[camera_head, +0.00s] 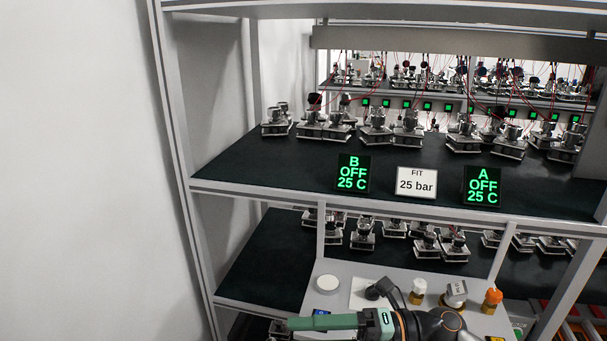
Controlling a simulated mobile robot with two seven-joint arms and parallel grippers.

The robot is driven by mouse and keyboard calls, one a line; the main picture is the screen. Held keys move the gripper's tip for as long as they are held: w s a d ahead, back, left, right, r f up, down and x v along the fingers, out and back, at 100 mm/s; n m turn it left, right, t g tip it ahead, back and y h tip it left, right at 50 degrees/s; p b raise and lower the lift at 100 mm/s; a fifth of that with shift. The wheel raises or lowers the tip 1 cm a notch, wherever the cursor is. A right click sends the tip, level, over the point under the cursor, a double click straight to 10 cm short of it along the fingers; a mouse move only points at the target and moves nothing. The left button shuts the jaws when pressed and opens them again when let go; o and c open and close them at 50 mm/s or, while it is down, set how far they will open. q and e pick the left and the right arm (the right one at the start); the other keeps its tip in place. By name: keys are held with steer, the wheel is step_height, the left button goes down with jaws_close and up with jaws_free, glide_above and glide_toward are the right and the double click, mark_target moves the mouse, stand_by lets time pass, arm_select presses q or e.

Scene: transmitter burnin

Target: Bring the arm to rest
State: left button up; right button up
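One arm of mine shows at the bottom of the head view, coming in from the right, so I take it as my right one. Its green gripper (300,324) points left across the front of a grey work surface (345,270). The fingers show edge-on as one green bar, so I cannot tell whether they are apart. No held object is visible. My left gripper is not in view.
The surface holds a white round piece (327,283), a white-capped brass fitting (418,288), a silver transmitter (456,290) and an orange-capped fitting (492,298). Behind stands a rack (270,195) with several transmitters, OFF displays B (353,173) and A (482,185), and a "25 bar" sign (416,183).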

steer(key=w+d+f+m+t+h+p, duration=0.1)
steer(key=d+f+m+t+h, duration=0.55)
steer(key=m, duration=0.75)
steer(key=w+d+f+m+t+h+p, duration=0.1)
steer(key=d+f+m+t+h, duration=0.5)
steer(key=m+t, duration=0.6)
steer(key=s+d+f+m+g+h, duration=0.3)
steer(key=s+f+m+g, duration=0.6)
steer(key=s+f, duration=0.6)
steer(key=shift+d+f+m, duration=0.3)
steer(key=shift+d+f, duration=0.05)
steer(key=shift+f, duration=0.6)
